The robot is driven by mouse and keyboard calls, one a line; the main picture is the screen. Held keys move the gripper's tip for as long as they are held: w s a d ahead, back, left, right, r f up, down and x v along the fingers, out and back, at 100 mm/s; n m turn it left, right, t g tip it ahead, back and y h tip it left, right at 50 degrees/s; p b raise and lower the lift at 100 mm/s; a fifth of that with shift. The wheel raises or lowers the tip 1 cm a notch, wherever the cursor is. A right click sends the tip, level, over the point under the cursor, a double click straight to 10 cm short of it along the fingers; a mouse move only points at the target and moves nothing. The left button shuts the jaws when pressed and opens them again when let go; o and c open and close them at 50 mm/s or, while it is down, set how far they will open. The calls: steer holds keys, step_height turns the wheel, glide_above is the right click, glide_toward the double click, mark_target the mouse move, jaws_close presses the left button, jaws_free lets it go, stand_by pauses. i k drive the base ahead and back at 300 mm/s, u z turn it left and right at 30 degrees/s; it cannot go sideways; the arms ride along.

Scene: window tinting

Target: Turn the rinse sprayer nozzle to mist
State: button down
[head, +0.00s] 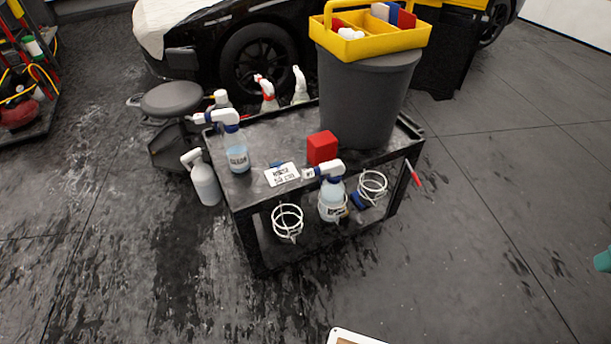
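A spray bottle (237,155) with pale blue liquid, a dark label and a white and blue trigger head stands upright at the left end of the black cart's top. Its nozzle points left. A second similar spray bottle (332,194) hangs in a white wire ring on the cart's near side, its white nozzle also pointing left. The labels are too small to read, so I cannot tell which one is the rinse sprayer. The nozzle settings cannot be made out. My gripper is not in view.
On the black cart (260,139) are a grey bucket (362,95) under a yellow caddy (375,45), a red block (322,147) and a white card (282,175). Empty wire rings (287,222) jut from its near side. A stool (172,98) stands left. Floor in front is clear.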

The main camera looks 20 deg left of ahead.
mark_target(308, 173)
steer(key=k, duration=0.2)
steer(key=u, duration=1.1)
steer(key=i, duration=0.65)
steer(key=z, duration=0.7)
